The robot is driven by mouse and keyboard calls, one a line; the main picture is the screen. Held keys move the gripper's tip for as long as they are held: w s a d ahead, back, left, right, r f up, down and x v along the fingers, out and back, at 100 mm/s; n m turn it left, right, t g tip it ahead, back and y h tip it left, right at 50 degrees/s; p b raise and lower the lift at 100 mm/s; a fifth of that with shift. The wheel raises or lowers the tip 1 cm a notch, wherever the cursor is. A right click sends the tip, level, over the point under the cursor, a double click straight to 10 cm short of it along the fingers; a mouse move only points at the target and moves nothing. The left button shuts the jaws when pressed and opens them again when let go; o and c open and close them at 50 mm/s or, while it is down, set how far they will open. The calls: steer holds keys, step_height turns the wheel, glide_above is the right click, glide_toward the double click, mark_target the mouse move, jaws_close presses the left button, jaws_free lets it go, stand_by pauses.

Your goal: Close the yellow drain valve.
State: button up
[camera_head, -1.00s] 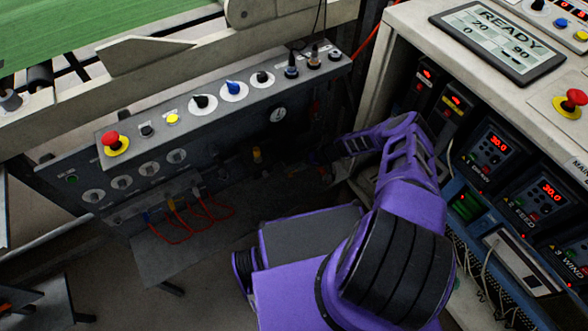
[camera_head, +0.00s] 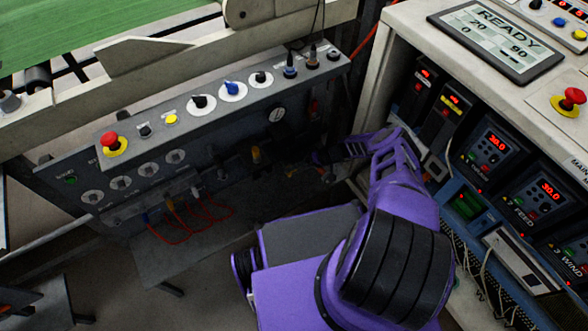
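A small yellow part (camera_head: 256,155), which looks like the yellow drain valve handle, is low on the dark front of the grey control panel, below the round gauge. It is small and in shadow, so I cannot tell which way it is turned. My gripper (camera_head: 321,157) is at the end of my purple arm, to the right of the yellow part and apart from it in the picture. Its fingers are dark and small against the shadow, and I cannot tell whether they are open or shut.
The grey panel (camera_head: 215,113) carries knobs and a red stop button (camera_head: 110,141). Orange hoses (camera_head: 185,224) hang below it, left of the yellow part. A white cabinet (camera_head: 371,82) with lit drive units stands close on the right. A red part (camera_head: 314,109) sits above my gripper.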

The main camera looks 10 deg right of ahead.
steer(key=shift+o, duration=0.3)
steer(key=shift+d+r, duration=0.25)
steer(key=shift+d, duration=0.15)
steer(key=v, duration=1.1)
steer(key=shift+p, duration=0.4)
steer(key=shift+s, duration=0.1)
